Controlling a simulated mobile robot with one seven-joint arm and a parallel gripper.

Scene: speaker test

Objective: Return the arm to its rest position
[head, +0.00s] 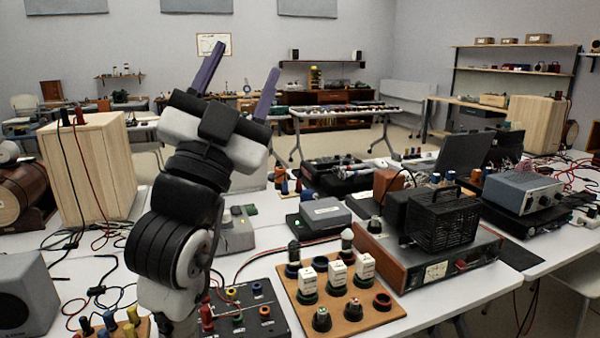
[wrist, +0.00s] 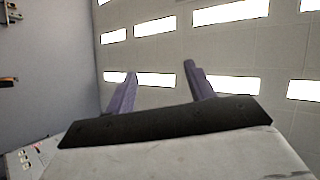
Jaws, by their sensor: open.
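My gripper (head: 238,82) is raised above the white table in the head view. Its two purple fingers point upward and stand apart, with nothing between them. My arm rises from the lower left-middle of the head view and hides part of the table behind it. In the wrist view my gripper (wrist: 158,88) also shows spread and empty. Behind its fingers are the ceiling and its bright light panels (wrist: 160,27).
A wooden speaker box (head: 88,170) stands left of my arm. A wooden board with terminals (head: 340,315) and a black panel with coloured sockets (head: 250,315) lie near its base. An amplifier (head: 430,262) sits to the right. The air around the gripper looks clear.

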